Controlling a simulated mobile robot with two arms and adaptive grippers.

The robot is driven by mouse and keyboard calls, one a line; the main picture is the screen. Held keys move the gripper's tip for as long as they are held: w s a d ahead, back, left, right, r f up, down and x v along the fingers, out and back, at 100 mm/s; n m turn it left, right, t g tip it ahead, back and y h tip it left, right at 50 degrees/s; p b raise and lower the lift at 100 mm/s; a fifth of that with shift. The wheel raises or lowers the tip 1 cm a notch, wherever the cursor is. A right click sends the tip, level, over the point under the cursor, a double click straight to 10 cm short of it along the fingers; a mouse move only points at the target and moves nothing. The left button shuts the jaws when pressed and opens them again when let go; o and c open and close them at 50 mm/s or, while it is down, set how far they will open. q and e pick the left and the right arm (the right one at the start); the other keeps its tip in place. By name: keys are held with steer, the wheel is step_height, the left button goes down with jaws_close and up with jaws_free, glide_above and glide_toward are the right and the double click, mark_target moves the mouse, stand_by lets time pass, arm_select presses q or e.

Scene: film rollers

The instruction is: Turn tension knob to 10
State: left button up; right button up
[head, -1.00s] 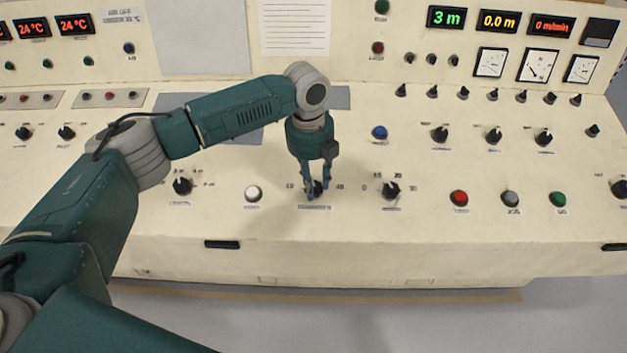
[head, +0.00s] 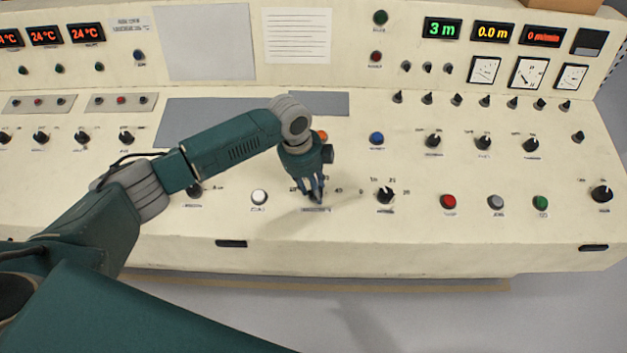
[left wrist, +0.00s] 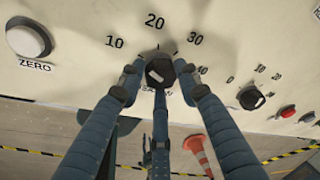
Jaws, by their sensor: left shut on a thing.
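The tension knob is the black knob (left wrist: 159,72) in the left wrist view, with printed numbers 10, 20, 30 and 40 around its upper side. I cannot tell clearly which number its pointer faces. My left gripper (left wrist: 158,80) has its blue fingers around the knob and is shut on it. In the head view the left gripper (head: 313,194) reaches down onto the panel, tilted, and its fingers mostly hide the knob. My right gripper is not in view.
A white button (head: 259,197) marked ZERO sits left of the gripper. Another black knob (head: 385,196) stands to its right, and a blue button (head: 376,138) behind. Red (head: 448,201), grey (head: 496,202) and green (head: 541,202) buttons lie farther right. An orange cone (left wrist: 198,148) stands on the floor.

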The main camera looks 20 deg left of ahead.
arm_select(q)
steer(key=shift+d+n+p, duration=0.3)
steer(key=shift+n+p, duration=0.3)
steer(key=shift+n, duration=0.2)
steer(key=o, duration=1.1)
steer(key=v, duration=1.2)
steer(key=shift+s, duration=0.2)
